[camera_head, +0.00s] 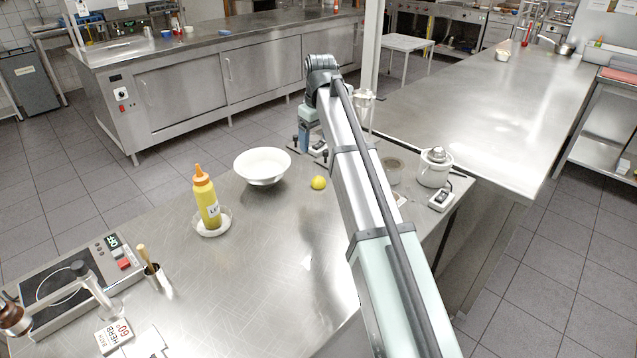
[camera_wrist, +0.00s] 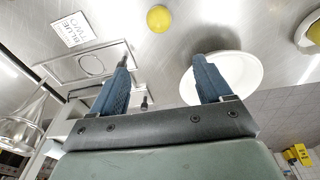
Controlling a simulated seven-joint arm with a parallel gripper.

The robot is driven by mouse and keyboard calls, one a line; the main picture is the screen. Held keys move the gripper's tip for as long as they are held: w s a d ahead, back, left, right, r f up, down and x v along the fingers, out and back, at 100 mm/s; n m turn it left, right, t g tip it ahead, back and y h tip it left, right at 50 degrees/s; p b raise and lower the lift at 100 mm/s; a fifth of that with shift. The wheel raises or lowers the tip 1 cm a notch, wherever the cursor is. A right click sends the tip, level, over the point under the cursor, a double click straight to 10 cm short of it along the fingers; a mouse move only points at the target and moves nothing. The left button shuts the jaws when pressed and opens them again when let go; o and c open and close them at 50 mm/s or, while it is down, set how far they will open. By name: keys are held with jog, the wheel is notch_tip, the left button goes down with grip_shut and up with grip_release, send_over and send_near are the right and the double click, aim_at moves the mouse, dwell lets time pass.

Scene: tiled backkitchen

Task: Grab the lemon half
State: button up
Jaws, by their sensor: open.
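The lemon half (camera_head: 318,183) is a small yellow round on the steel table, right of the white bowl. It also shows in the wrist view (camera_wrist: 159,18) near the top edge, beyond the fingertips. Which way its cut face lies cannot be told. My gripper (camera_wrist: 158,68) is open, its two blue fingers apart with nothing between them. In the head view my gripper (camera_head: 311,150) is at the table's far side, beyond the lemon half and partly hidden by my arm.
The white bowl (camera_head: 262,165) stands close left of the lemon half; one finger overlaps it in the wrist view. A yellow squeeze bottle (camera_head: 207,200) stands in a dish at left. A lidded white pot (camera_head: 434,167) stands right of my arm. The front middle table is clear.

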aim_at(318, 177)
jog(key=f+n, duration=0.4)
jog(key=f+n+g, duration=0.1)
jog(key=f+n, duration=0.3)
jog(key=f, duration=0.1)
jog(key=f+n, duration=0.4)
jog(key=n, duration=0.1)
jog(key=shift+s+d+f+h, duration=0.2)
jog(key=shift+d+f+h, duration=0.1)
dwell(0.6)
jog(key=shift+c, duration=0.2)
jog(key=c, duration=1.1)
jog(key=shift+r, duration=0.1)
